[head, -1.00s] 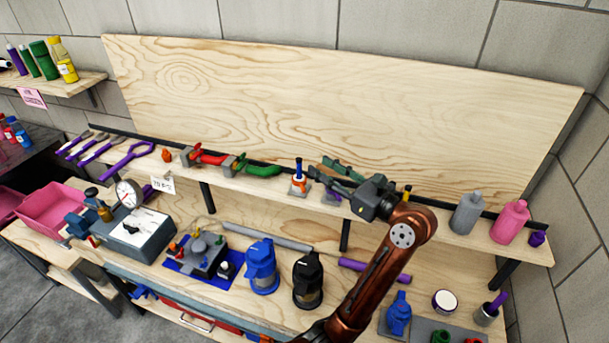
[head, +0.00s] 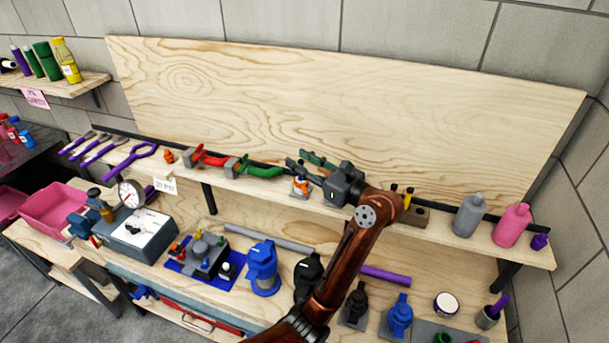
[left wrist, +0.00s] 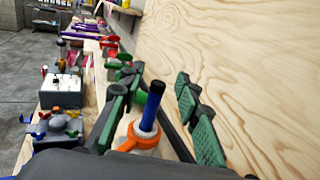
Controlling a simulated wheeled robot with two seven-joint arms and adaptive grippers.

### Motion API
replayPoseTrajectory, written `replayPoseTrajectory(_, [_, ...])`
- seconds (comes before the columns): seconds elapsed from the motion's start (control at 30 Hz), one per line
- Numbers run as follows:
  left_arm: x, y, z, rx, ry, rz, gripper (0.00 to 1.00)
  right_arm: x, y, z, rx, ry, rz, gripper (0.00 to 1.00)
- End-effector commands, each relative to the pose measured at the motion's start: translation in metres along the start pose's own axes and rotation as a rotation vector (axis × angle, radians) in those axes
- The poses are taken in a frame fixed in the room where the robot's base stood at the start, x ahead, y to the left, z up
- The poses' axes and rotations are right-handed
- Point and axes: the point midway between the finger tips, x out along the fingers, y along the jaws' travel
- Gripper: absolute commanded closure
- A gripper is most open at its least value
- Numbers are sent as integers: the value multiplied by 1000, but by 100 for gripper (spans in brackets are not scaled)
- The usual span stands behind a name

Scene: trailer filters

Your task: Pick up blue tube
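The blue tube (left wrist: 152,106) stands upright in an orange ring (left wrist: 143,137) in the left wrist view, dark blue with a black top. My left gripper (left wrist: 158,88) is open, with its green-padded fingers on either side of the tube. I see a gap between the tube and each finger. In the head view my left gripper (head: 304,163) is over the shelf at the orange ring (head: 301,185), and its fingers mostly hide the tube. My right gripper is not in view.
The shelf also holds red (head: 210,158) and green (head: 265,172) tools to the left and grey (head: 469,215) and pink (head: 511,225) bottles to the right. The wooden back panel (head: 350,105) rises behind. Blue (head: 263,268) and black pump-like items stand on the bench below.

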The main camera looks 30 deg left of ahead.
Motion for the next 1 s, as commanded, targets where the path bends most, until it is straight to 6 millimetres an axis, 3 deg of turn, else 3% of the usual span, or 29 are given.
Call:
replayPoseTrajectory(0.43, [-1,-1,0,0,-1,-1,100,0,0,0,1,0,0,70])
replayPoseTrajectory(0.77, [-1,0,3,-1,0,-1,100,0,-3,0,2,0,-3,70])
replayPoseTrajectory(1.0, [-2,-1,29,-5,1,-2,100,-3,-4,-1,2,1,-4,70])
